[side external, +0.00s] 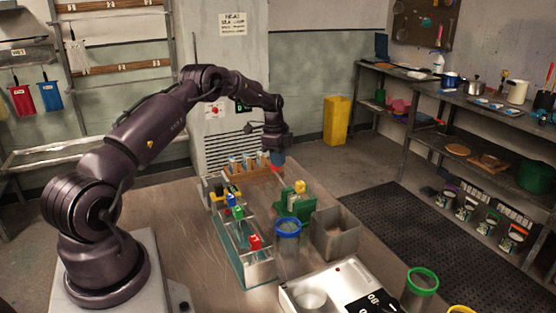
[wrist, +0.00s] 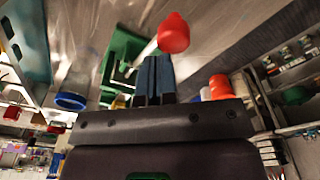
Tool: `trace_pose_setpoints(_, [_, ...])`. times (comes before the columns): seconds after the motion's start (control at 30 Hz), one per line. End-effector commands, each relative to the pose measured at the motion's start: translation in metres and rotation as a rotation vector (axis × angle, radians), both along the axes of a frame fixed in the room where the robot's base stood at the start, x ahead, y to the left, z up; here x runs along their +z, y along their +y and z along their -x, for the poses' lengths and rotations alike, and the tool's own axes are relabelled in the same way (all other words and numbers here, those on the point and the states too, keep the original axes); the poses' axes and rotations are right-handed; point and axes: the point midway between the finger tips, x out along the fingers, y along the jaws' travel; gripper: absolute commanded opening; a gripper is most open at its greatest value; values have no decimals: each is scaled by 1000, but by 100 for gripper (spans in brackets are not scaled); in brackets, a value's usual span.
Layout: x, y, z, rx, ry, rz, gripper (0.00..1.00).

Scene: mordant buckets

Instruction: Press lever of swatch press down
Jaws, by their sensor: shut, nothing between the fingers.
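The swatch press (side external: 296,203) is a green frame with a yellow part on the table, right of the glass trough. Its green frame also shows in the wrist view (wrist: 120,58). A red knob (wrist: 173,33), apparently the lever's end, is just beyond my fingertips in the wrist view; I cannot tell whether they touch. A small red spot below the fingers in the side view may be this knob. My gripper (side external: 278,160) is above and behind the press, pointing down. Its blue fingers (wrist: 156,60) are shut together and empty.
A blue-rimmed jar (side external: 288,227) and a grey open box (side external: 337,236) stand in front of the press. The glass trough (side external: 248,255) with coloured clips is to the left. A wooden rack (side external: 255,172) of small jars is behind. An orange cylinder (wrist: 220,86) shows beside my fingers.

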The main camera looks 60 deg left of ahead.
Motion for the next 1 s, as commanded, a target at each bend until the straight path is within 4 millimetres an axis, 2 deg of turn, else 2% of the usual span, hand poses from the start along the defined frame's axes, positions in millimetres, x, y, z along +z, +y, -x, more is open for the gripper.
trace_pose_setpoints(0.1, [-14, 1, 1, 1, 2, -1, 0])
trace_pose_setpoints(0.2, [-18, 2, 1, 1, 1, -3, 0])
trace_pose_setpoints(0.43, [-15, 6, 3, 4, -1, -7, 0])
trace_pose_setpoints(0.67, [-6, 25, 21, 6, -2, -9, 0])
trace_pose_setpoints(1.0, [-3, 26, 22, 4, -2, -9, 0])
